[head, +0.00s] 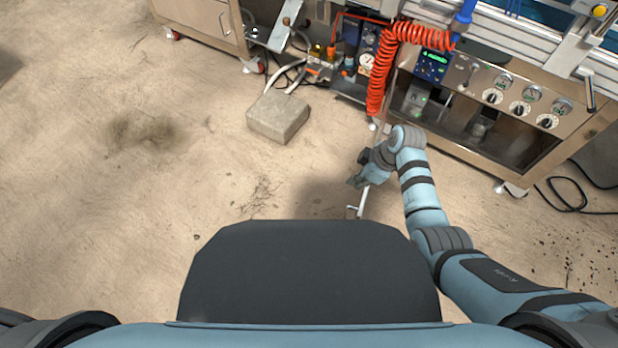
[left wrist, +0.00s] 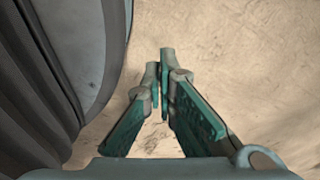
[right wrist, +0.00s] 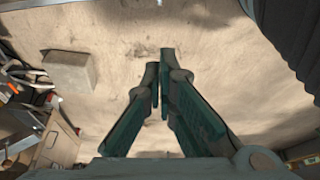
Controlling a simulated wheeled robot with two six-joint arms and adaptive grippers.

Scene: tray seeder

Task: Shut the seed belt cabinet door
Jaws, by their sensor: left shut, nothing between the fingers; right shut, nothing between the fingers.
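A steel machine cabinet (head: 563,158) with a dark, see-through front, dials and a green-lit panel stands at the upper right in the head view. I cannot make out for certain which panel is the seed belt cabinet door or how far it stands open. My right gripper (head: 356,181) is low over the floor, left of this cabinet and apart from it. In the right wrist view my right gripper (right wrist: 159,66) is shut and empty. My left gripper (left wrist: 158,66) is shut and empty over bare floor in the left wrist view; the head view does not show it.
A grey block (head: 279,117) lies on the floor left of the machine. A coiled orange hose (head: 381,70) hangs at the cabinet's left side. A pale rod (head: 361,204) shows just below my right gripper. Another steel cabinet (head: 205,22) stands upper left. The left floor is clear.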

